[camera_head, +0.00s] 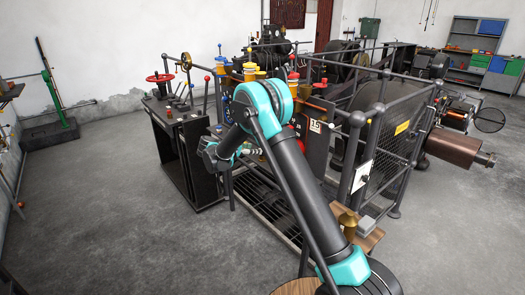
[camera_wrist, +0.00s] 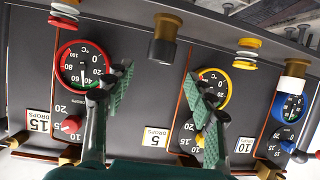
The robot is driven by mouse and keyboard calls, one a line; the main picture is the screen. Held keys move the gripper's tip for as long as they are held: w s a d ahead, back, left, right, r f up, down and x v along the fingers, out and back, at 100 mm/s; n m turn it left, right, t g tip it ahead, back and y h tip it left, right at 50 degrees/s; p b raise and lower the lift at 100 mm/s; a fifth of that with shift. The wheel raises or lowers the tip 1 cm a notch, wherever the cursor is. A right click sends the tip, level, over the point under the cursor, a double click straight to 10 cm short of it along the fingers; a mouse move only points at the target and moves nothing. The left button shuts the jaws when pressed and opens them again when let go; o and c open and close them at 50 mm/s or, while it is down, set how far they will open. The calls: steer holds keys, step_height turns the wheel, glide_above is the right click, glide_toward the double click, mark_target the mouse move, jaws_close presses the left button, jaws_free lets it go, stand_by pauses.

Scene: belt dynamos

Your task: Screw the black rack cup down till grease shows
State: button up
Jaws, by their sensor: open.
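In the wrist view a dark cup with a brass-coloured end (camera_wrist: 164,38) stands at the upper middle of a dark gauge panel; it looks like the black rack cup, though I cannot be sure. My gripper (camera_wrist: 160,78) is open and empty. Its two green-padded fingers stand wide apart in front of the panel, below the cup in the picture and not around it. I see no grease. In the head view my arm covers part of the rack, and I cannot pick out the black cup there.
The panel carries a red-rimmed gauge (camera_wrist: 83,65), a yellow-rimmed gauge (camera_wrist: 213,88) and a blue-rimmed gauge (camera_wrist: 292,108). Red-white (camera_wrist: 65,14) and yellow-white (camera_wrist: 246,52) coiled fittings flank the cup. A mesh guard (camera_head: 392,160) stands right of my arm.

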steer(key=x, duration=0.7)
steer(key=shift+w+d, duration=0.1)
steer(key=shift+c, duration=0.2)
steer(key=c, duration=1.1)
steer(key=shift+c, duration=0.2)
steer(key=shift+m+g+h, duration=0.3)
steer(key=shift+m+g, duration=0.1)
steer(key=m+g+h, duration=0.1)
steer(key=m+g, duration=0.1)
steer(key=shift+m+h, duration=0.3)
steer(key=shift+h, duration=0.1)
steer(key=shift+m+g+h, duration=0.5)
steer(key=shift+m+g, duration=0.8)
steer(key=shift+g, duration=0.4)
